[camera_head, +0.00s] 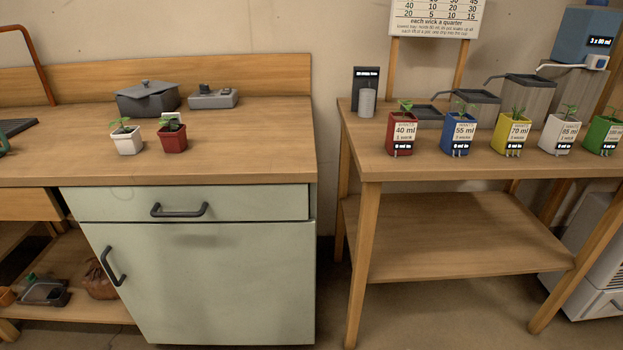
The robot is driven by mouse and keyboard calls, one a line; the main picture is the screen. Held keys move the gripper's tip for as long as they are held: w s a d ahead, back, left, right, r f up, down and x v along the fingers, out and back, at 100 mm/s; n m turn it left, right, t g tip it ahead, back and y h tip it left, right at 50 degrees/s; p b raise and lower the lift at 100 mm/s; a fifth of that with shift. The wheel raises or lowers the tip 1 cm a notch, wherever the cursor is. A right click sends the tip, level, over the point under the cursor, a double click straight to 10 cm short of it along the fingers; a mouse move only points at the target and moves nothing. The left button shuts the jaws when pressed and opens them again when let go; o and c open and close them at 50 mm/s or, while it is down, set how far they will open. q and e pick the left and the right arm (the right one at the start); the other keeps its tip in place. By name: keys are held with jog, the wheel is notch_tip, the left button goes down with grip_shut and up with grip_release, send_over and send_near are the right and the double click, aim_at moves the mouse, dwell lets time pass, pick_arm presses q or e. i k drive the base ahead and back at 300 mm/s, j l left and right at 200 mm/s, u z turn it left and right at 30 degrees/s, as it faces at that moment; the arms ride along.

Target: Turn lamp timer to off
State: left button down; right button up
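A low grey box (213,99) with two small dark raised parts on top sits at the back of the left wooden counter. It may be the lamp timer, but no label or setting on it can be read. A dark upright device (361,84) with a small lit display stands at the back left of the right table; its text is too small to read. Neither of my grippers is in view.
A grey lidded box (147,98) stands left of the low box. A white pot (127,142) and a red pot (173,138) with seedlings stand in front. Several labelled coloured pots, such as a blue one (459,136), line the right table (430,170). A gap separates counter and table.

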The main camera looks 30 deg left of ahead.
aim_at(204, 88)
jog(key=i+l, duration=0.35)
jog(key=l, duration=0.2)
jog(key=i+l+u, duration=0.2)
jog(key=l+u, duration=0.2)
jog(key=i+l+u, duration=0.15)
jog(key=l+u, duration=0.6)
jog(key=u, duration=1.3)
jog(key=i+j, duration=0.2)
jog(key=i, duration=0.15)
